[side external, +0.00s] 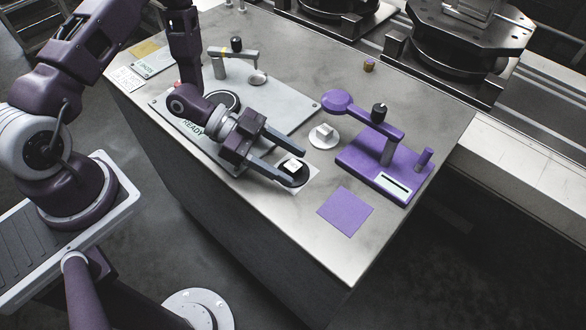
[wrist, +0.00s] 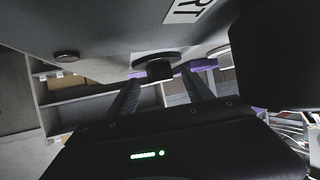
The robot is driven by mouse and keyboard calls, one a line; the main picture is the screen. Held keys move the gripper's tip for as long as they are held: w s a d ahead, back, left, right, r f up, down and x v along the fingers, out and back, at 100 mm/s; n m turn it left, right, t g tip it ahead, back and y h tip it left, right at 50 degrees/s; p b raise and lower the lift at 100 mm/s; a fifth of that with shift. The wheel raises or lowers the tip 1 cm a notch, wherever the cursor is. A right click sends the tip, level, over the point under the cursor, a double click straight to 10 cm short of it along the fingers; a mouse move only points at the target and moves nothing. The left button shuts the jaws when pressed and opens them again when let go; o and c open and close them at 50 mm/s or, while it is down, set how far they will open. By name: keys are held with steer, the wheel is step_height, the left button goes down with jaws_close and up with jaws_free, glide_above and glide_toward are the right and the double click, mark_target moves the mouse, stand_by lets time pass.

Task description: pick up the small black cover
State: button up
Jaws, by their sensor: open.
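In the wrist view the cover (wrist: 157,57) is a dark disc with a stubby knob, seen upside down. My gripper (side external: 303,165) is open and low over the table, its two fingers on either side of the cover's knob. In the wrist view the gripper's fingers (wrist: 161,78) flank the knob. I cannot tell whether either finger touches it.
A white round cover (side external: 323,138) lies just beyond. A purple stand with an arm (side external: 375,165) is to the right, and a purple square (side external: 345,211) lies in front of it. A grey plate (side external: 298,108) with a small fixture is behind my gripper. The front table corner is clear.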

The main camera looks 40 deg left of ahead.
mark_target(286, 163)
jaws_close()
step_height(286, 163, up, 10)
stand_by(0.6)
